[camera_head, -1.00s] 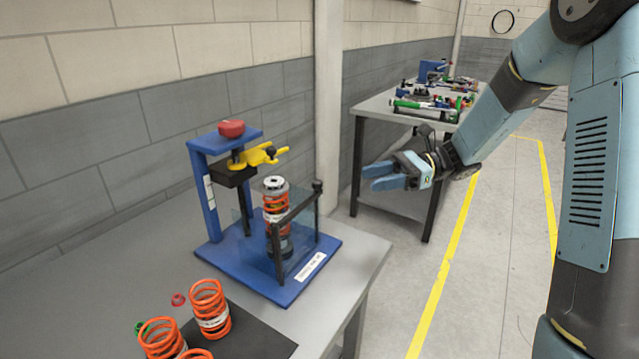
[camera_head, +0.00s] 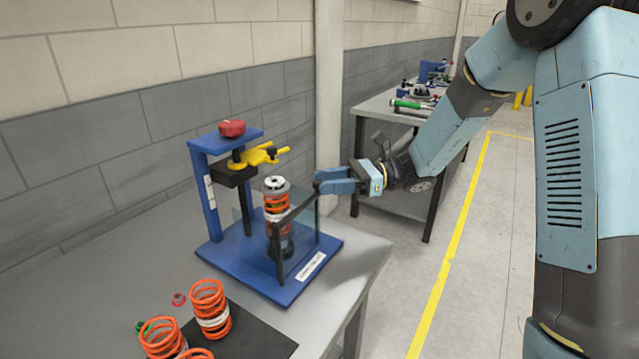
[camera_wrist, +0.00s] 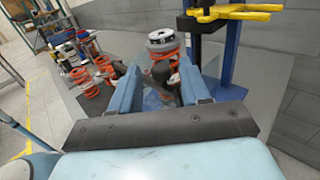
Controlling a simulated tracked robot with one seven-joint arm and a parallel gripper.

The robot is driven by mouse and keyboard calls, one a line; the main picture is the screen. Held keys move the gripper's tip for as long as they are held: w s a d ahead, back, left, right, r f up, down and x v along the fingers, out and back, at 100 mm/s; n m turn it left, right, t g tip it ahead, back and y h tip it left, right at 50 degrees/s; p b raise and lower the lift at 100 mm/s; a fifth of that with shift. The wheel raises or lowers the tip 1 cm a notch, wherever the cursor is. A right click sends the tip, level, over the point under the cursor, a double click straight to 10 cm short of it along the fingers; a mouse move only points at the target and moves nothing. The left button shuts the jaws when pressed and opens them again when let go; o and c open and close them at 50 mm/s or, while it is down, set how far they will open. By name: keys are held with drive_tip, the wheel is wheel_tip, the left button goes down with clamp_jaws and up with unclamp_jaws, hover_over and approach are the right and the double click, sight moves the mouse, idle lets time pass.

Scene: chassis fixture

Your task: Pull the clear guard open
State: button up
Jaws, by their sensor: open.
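The clear guard (camera_head: 263,243) stands on the blue base of the press fixture, around a strut with an orange spring (camera_head: 277,208). Its black handle bar (camera_head: 298,212) runs along the top of the guard's near side. My gripper (camera_head: 318,182) is at the far right end of that bar, by its upright knob. In the wrist view the open fingers (camera_wrist: 157,88) straddle the dark knob (camera_wrist: 163,72), with the orange-spring strut just beyond. I cannot tell whether a finger touches the knob.
The blue press frame (camera_head: 205,200) with a yellow clamp (camera_head: 258,156) and red knob (camera_head: 231,128) rises behind the guard. Several orange springs (camera_head: 210,308) stand at the table's front left. A second table (camera_head: 375,108) with tools is behind my arm.

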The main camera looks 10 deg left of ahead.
drive_tip(key=shift+x, duration=1.4)
drive_tip(key=shift+c, duration=0.4)
clamp_jaws()
drive_tip(key=shift+d, duration=0.25)
drive_tip(key=shift+a, duration=0.15)
